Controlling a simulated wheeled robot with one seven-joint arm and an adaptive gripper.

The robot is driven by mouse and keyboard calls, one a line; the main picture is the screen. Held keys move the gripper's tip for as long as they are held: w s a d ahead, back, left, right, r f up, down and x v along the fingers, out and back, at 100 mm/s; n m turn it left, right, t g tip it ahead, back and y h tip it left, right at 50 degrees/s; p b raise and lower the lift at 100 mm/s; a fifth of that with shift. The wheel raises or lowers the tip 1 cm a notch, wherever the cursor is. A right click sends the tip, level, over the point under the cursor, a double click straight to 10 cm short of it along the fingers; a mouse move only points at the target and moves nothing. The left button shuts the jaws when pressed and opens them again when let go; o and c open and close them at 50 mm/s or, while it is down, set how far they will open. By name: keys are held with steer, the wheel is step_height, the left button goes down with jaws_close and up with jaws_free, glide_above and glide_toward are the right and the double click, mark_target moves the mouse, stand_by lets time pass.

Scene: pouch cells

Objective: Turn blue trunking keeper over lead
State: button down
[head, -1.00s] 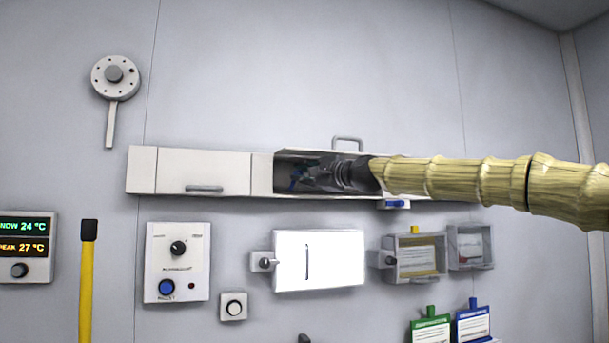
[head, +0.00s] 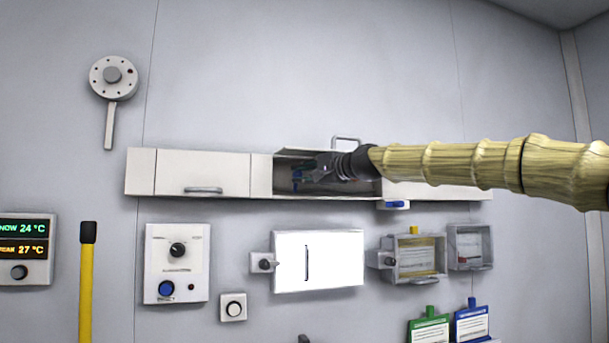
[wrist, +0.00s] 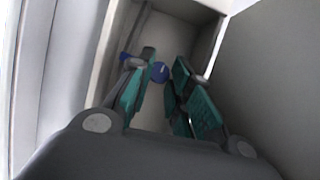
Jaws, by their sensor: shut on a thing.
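The blue trunking keeper (wrist: 160,72) shows as a small round blue piece inside the open trunking section (wrist: 190,40). Another bit of blue shows at its left, partly behind a finger. My gripper (wrist: 157,88) has its teal-padded fingers on either side of the keeper and is shut on it. In the head view my gripper (head: 302,174) reaches from the right into the open trunking (head: 348,188) under its raised lid. My fingers partly hide the keeper. I cannot make out the lead clearly.
The closed trunking cover (head: 203,172) with a handle lies left of the opening. A blue piece on a small bracket (head: 394,205) hangs beneath the trunking at right. A white panel (head: 320,262) and clear boxes (head: 418,258) are below.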

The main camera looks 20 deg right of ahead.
steer(key=c, duration=1.3)
jaws_free()
steer(key=shift+f, duration=0.1)
